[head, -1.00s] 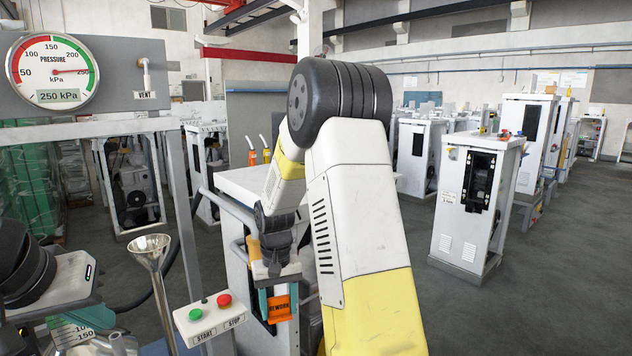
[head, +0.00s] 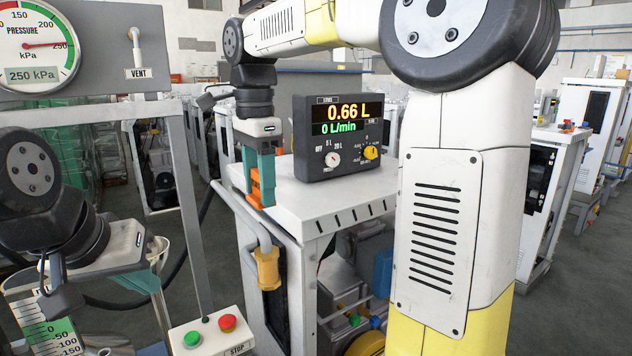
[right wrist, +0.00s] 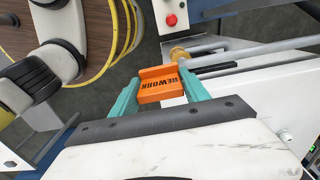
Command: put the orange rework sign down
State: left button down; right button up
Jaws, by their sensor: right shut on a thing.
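The orange rework sign (head: 254,187) is between the teal fingers of my right gripper (head: 259,190), at the left edge of the white cabinet top (head: 315,205). The right wrist view shows the sign (right wrist: 162,84) gripped between both fingers (right wrist: 160,92), its REWORK lettering facing the camera. I cannot tell whether the sign touches the top.
A dark meter (head: 340,137) reading 0.66 L stands on the cabinet top, right of the sign. A start/stop box (head: 212,332) is in front. The pressure gauge (head: 38,45) reads 250 kPa. The top's front strip is clear.

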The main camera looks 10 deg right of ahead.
send_over(310, 201)
jog(key=shift+a+f, duration=0.2)
jog(key=shift+f, duration=0.45)
jog(key=shift+w+d+f, duration=0.1)
jog(key=shift+d+f, duration=0.1)
jog(key=shift+f, duration=1.6)
jog(key=o, duration=1.4)
jog(key=shift+f, duration=0.1)
